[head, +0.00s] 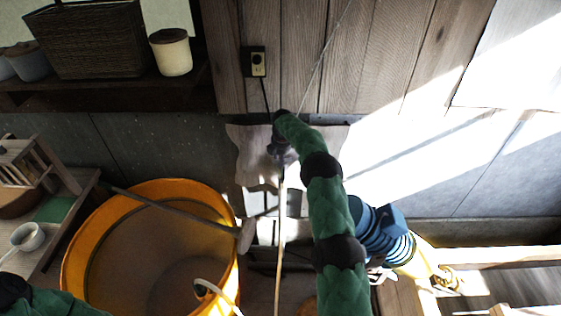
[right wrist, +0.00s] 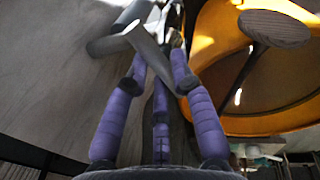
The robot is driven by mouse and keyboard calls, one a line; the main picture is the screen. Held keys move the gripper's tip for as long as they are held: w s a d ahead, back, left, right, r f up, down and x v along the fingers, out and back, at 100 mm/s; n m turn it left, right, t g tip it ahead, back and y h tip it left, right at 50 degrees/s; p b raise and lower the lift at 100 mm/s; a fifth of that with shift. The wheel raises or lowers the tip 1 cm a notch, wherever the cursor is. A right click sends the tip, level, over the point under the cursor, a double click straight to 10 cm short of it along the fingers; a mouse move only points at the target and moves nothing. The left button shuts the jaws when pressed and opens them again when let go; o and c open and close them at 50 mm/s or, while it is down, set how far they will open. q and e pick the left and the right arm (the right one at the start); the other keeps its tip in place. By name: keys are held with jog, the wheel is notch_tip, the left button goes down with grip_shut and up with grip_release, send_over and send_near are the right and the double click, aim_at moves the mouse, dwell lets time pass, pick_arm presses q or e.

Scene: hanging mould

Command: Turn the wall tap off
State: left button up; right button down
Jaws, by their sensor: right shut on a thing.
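The wall tap shows in the right wrist view as a grey metal piece (right wrist: 148,48) with a short, thick cylinder beside it. My right gripper (right wrist: 160,68) has purple fingers. They are closed around the grey metal piece, one on each side. In the head view the right gripper (head: 281,153) is small and dark at the end of my green arm, in front of a pale wrinkled sheet on the wall. The tap is hidden there behind the arm and gripper. Only part of my left arm shows at the lower left; its gripper is out of view.
A large orange tub (head: 72,262) stands left of the right arm, with a long-handled mallet (head: 246,236) across it. A thin pale strand (head: 281,245) runs down below the gripper. A shelf with a basket (head: 88,40) and a white jar (head: 171,55) is upper left.

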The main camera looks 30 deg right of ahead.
jog(key=shift+f+m, duration=0.1)
jog(key=shift+m, duration=1.1)
jog(key=shift+b, duration=0.3)
jog(key=c, duration=1)
grip_release()
jog(key=shift+d, duration=0.1)
jog(key=shift+r, duration=0.5)
jog(key=r, duration=0.3)
jog(key=s+a+r, duration=0.1)
jog(key=r, duration=0.3)
jog(key=s+r, duration=0.1)
jog(key=r, duration=0.3)
jog(key=shift+a, duration=0.15)
jog(key=shift+f, duration=0.2)
